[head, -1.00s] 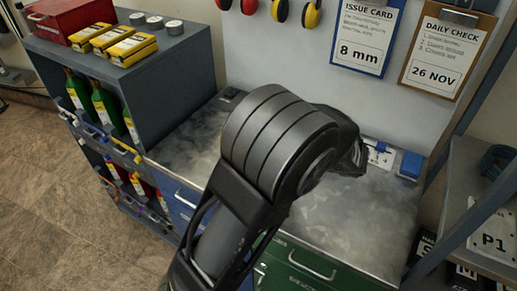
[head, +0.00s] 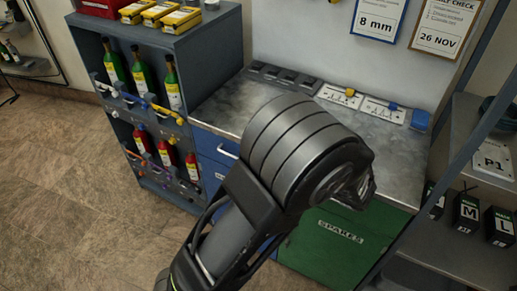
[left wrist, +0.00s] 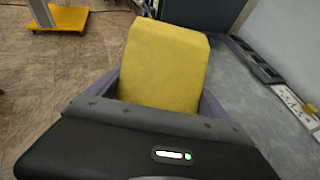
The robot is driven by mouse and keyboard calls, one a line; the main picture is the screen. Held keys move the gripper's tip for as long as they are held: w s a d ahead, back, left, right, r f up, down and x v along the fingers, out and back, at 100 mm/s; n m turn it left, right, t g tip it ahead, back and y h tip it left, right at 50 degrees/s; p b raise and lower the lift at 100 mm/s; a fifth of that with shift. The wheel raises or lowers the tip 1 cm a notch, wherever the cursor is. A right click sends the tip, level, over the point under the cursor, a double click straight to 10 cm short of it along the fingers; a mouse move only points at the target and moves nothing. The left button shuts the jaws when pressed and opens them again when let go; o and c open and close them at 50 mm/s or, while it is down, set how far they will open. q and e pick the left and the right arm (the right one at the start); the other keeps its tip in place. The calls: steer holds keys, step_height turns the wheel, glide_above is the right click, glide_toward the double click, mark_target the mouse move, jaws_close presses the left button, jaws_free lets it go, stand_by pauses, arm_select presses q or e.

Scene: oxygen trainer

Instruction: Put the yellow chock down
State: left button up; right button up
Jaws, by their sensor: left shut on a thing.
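The yellow chock (left wrist: 165,65) shows in the left wrist view as a plain block with a sloped top. My left gripper (left wrist: 160,88) is shut on it, with a grey-purple finger at each side. In that view the chock is next to the grey bench top (left wrist: 262,115), and I cannot tell whether it touches it. In the head view my dark arm crosses in front of the bench top (head: 215,112), and the chock and the left gripper's fingers are hidden behind it. My right gripper is in neither view.
A row of dark slotted holders (head: 285,77), white panels (head: 340,95) and a blue block (head: 420,120) line the bench's back edge. A bottle shelf (head: 190,45) stands left, a rack (head: 460,250) right. The bench's left part is clear.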

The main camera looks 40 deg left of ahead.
arm_select(q)
steer(key=d+f+m+t+h, duration=0.2)
steer(key=d+f+m+t, duration=0.3)
steer(key=d+f, duration=0.5)
steer(key=shift+t+h, duration=0.3)
steer(key=shift+s, duration=0.15)
